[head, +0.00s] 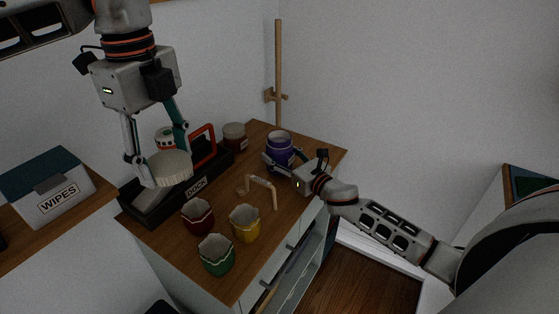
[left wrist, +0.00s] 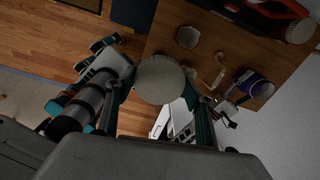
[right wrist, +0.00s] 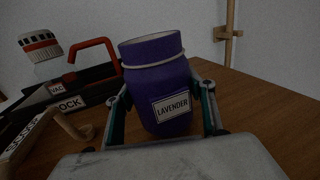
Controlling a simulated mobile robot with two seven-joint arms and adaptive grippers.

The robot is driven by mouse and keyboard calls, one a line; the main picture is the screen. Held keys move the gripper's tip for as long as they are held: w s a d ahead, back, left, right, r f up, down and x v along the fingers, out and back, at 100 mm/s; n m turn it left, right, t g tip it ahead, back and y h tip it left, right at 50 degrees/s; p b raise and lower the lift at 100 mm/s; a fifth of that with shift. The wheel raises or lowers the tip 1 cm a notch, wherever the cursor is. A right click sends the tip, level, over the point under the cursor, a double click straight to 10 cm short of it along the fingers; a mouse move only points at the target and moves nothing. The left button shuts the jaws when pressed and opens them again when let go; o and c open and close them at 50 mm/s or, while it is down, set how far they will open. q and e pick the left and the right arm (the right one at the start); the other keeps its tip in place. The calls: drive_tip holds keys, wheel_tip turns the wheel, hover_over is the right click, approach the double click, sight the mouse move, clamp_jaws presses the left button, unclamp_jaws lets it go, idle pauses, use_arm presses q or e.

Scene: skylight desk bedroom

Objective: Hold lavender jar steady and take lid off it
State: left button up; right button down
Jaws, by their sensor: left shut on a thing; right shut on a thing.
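The lavender jar (head: 279,150) is purple, stands upright on the wooden desk top, and its mouth is uncovered. Its LAVENDER label faces the right wrist camera (right wrist: 172,107). My right gripper (head: 284,162) is shut around the jar's body, one finger on each side. A round cream lid (head: 170,170) with a ridged edge is in my left gripper (head: 160,163), well to the left of the jar and apart from it. The left wrist view also shows the lid (left wrist: 160,79) between the fingers and the jar (left wrist: 259,87) away to the right.
A black DOCK tray (head: 150,213) with a red handle (head: 205,133) lies below the lid. Red (head: 198,216), yellow (head: 245,223) and green (head: 216,256) cups stand at the desk's near side. A tan bent handle (head: 268,184) is left of my right gripper. A WIPES box (head: 60,195) sits far left.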

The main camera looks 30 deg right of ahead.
drive_tip(key=shift+f, duration=0.7)
drive_tip(key=shift+f, duration=0.15)
drive_tip(key=c, duration=1.2)
unclamp_jaws()
drive_tip(key=shift+f+b, duration=0.1)
drive_tip(key=shift+b, duration=0.2)
drive_tip(key=o, duration=0.4)
drive_tip(key=shift+c, duration=0.2)
